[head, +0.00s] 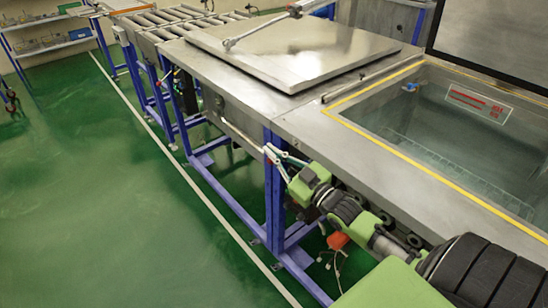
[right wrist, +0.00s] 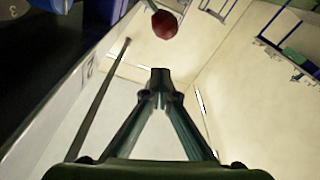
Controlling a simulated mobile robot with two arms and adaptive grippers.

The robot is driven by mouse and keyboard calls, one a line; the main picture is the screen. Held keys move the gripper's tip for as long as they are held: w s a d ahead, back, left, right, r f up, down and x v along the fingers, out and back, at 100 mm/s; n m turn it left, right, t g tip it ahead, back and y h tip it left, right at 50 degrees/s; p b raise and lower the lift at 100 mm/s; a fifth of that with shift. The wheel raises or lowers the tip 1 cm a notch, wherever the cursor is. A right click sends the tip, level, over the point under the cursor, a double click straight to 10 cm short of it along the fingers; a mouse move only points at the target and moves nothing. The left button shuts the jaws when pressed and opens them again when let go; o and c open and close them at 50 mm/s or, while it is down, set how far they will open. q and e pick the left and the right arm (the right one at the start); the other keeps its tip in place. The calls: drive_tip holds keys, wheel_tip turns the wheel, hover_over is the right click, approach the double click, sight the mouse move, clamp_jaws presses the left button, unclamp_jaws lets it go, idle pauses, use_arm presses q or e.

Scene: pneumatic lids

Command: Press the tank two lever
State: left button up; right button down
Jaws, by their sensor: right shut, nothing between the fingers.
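My right gripper (head: 275,156) is shut and empty beside the front side of the tank row, below the top edge. In the right wrist view its fingertips (right wrist: 160,88) meet with nothing between them. A thin pale bar (head: 240,132) runs along the tank's side just left of the gripper; I cannot tell whether it is the lever. In the right wrist view a red ball knob (right wrist: 165,24) lies beyond the fingertips, apart from them. A grey rod (right wrist: 98,98) stands left of the fingers, by a panel marked 2 (right wrist: 88,70). My left gripper is not in view.
A flat metal lid (head: 292,50) lies closed on the middle tank. An open tank with yellow edging (head: 395,145) is at the right. Blue frame legs (head: 274,190) stand below. The green floor (head: 110,200) at left is clear.

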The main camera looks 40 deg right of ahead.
drive_tip(key=f, duration=0.2)
drive_tip(key=w+d+f, duration=0.1)
drive_tip(key=shift+f, duration=0.3)
idle(0.3)
